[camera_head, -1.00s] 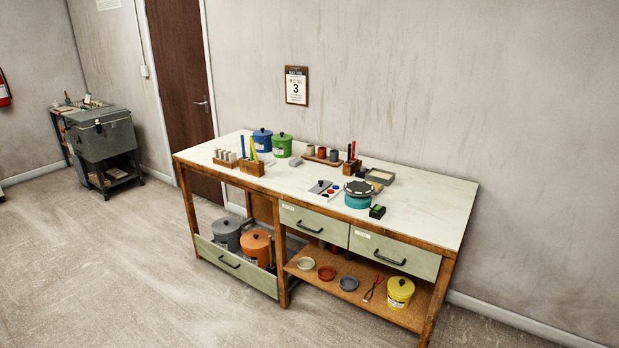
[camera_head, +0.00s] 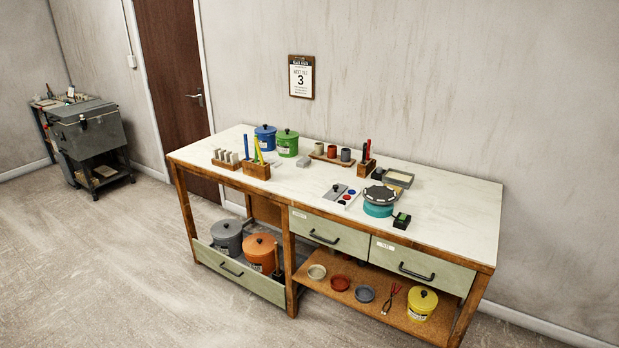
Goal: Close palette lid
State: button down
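The palette (camera_head: 349,199) lies on the white bench top, near its front edge and a little right of the middle. Its grey lid (camera_head: 334,192) with a dark knob is on the left part. Red and blue paint wells show uncovered on the right part. How the lid is joined to the palette is too small to tell. My gripper is not in view.
A teal turntable (camera_head: 379,201) and a small black box (camera_head: 402,221) stand right of the palette. A wooden holder with red and dark tools (camera_head: 366,167) stands behind it. The workbench (camera_head: 450,205) has a clear right end. Open floor (camera_head: 110,260) lies in front and left.

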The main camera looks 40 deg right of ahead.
aim_at(338, 190)
jog(key=u, duration=0.15)
jog(key=i, duration=1.15)
jog(key=z, duration=0.05)
